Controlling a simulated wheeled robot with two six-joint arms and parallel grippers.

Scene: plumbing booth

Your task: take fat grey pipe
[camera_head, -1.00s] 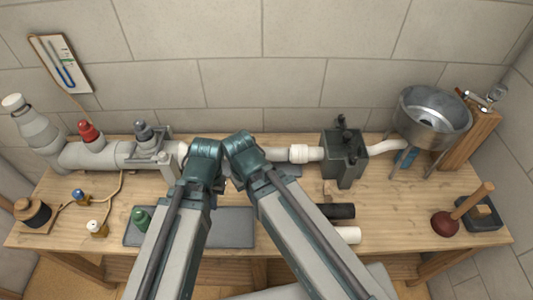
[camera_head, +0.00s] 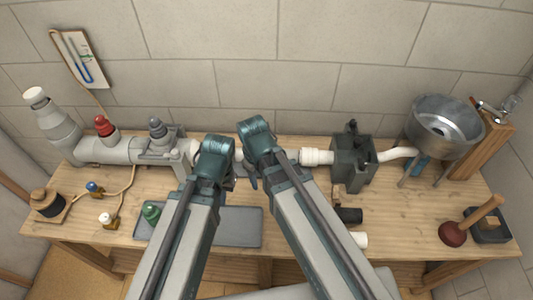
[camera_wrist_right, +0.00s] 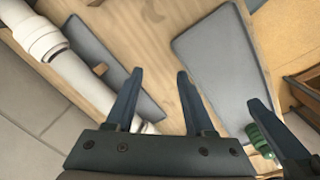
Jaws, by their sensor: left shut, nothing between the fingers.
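A fat grey pipe run (camera_head: 105,150) lies along the back left of the bench, with a wider bottle-shaped end piece (camera_head: 55,125). I see no separate loose fat grey pipe; my arms hide the bench's middle. My right gripper (camera_wrist_right: 158,72) is open and empty in the right wrist view, over bare wood between two grey mats. In the head view its fingers are mostly hidden by my arm. Dark fingers at the right edge of the wrist view look like my left gripper (camera_wrist_right: 275,128), shut and empty beside a green-capped object (camera_wrist_right: 262,140).
A white pipe (camera_wrist_right: 75,75) with a coupling runs along the back. A dark box fitting (camera_head: 353,165), steel bowl (camera_head: 440,125) and plunger (camera_head: 455,232) are on the right. Short black (camera_head: 349,215) and white (camera_head: 358,240) pieces lie near my right arm. A grey mat (camera_head: 235,228) lies in front.

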